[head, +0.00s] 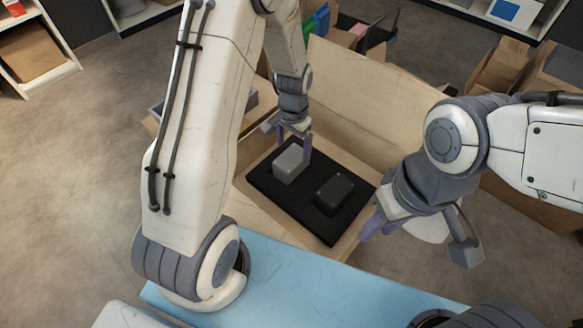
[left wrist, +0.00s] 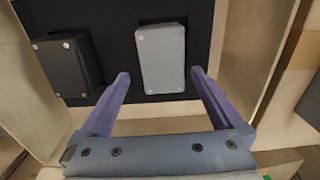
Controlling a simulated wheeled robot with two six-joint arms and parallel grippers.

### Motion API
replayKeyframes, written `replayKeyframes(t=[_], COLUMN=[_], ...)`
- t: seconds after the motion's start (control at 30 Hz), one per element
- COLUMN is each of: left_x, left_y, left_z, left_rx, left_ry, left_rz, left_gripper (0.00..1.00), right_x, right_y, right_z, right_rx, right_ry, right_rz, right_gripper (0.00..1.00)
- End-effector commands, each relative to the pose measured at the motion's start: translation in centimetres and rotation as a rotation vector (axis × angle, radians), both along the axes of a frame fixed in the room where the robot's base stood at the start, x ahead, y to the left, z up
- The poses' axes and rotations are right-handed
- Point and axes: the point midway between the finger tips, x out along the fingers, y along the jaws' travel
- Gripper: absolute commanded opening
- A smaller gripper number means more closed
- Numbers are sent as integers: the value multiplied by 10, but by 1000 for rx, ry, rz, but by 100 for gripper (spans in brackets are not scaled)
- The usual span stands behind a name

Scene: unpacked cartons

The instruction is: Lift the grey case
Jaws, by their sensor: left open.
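The grey case (head: 290,163) is a small light grey box on a black mat (head: 262,180) inside an open carton. In the left wrist view the grey case (left wrist: 160,58) lies ahead of the fingertips, roughly between their lines. My left gripper (head: 293,137) is above the case, and its open fingers also show in the left wrist view (left wrist: 160,82); nothing is held. A dark case (head: 334,194) lies on the same mat, and it also shows in the left wrist view (left wrist: 70,64). My right gripper (head: 378,222) is near the carton's right side; its finger gap is unclear.
A light blue surface (head: 290,285) lies in front. More open cartons (head: 497,70) stand at the right, and shelves (head: 35,50) at the back left.

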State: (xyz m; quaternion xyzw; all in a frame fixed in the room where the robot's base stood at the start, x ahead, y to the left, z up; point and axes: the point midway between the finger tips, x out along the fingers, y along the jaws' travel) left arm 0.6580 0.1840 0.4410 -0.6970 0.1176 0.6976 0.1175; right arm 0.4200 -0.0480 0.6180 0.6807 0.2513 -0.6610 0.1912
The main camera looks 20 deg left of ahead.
Motion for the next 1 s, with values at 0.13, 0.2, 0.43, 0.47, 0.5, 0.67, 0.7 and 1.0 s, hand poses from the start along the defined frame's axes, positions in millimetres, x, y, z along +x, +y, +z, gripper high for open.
replayKeyframes(t=[0.13,0.2,0.43,0.47,0.5,0.67,0.7,1.0], left_x=[-1,-1,-2,-2,-1,-1,-1,-1], left_y=[1,3,5,5,5,5,5,5], left_z=[-13,-23,-53,-54,-54,-52,-52,-51], left_rx=[0,0,0,0,0,1,1,1], left_ry=[0,1,1,0,-1,-1,-1,-1], left_rz=[1,1,0,0,0,0,0,0], left_gripper=[100,100,100,100,100,100,88,19], right_x=[0,0,0,0,0,0,0,0], right_y=[0,0,0,0,0,0,0,0], right_z=[-10,-18,-38,-38,-38,-36,-36,-36], right_rx=[0,0,0,0,0,0,0,0], right_ry=[0,0,0,0,0,0,0,0], right_rz=[0,0,0,0,0,0,0,0], right_gripper=[38,38,38,38,38,38,38,38])
